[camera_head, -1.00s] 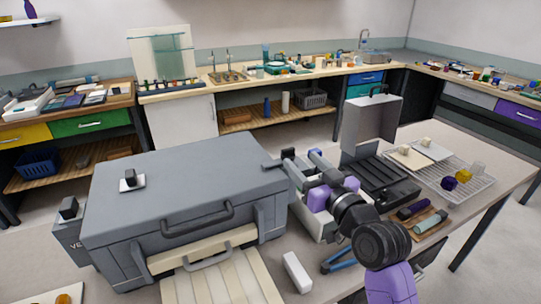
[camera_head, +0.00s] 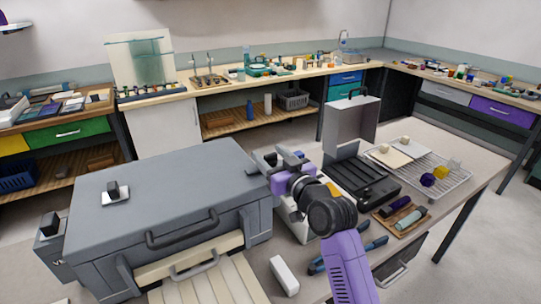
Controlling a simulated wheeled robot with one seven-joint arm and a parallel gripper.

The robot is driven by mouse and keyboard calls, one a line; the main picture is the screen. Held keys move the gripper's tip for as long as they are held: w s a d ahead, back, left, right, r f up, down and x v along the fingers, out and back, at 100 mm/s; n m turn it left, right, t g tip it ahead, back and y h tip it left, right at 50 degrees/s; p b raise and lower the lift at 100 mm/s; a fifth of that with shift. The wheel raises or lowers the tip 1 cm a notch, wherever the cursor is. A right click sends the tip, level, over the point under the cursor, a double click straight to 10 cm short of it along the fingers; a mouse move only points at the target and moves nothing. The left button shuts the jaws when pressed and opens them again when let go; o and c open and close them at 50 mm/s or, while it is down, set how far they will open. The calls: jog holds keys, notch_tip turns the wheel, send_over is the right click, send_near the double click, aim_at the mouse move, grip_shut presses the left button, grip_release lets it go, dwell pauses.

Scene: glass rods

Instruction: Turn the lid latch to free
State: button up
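A large grey box (camera_head: 165,192) with a closed lid and a dark front handle (camera_head: 183,229) stands on the near table. A small black knob on a pale plate (camera_head: 115,193) sits on the lid's left part. Another black knob (camera_head: 48,226) tops a grey block at the box's left side. A dark lever-like piece (camera_head: 256,167) juts from the box's right end; I cannot tell which of these is the lid latch. My gripper (camera_head: 283,160) is beside that right end, close to the lever-like piece. Its fingertips are small and partly hidden, so contact and opening are unclear.
A black open case (camera_head: 368,182) and a wire rack (camera_head: 443,184) with coloured pieces lie right of my arm. A white block (camera_head: 284,275) and blue-handled tool (camera_head: 345,255) lie in front. A cream slatted piece (camera_head: 205,290) is before the box.

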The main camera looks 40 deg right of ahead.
grip_shut()
jog(key=shift+f, duration=0.1)
dwell(1.2)
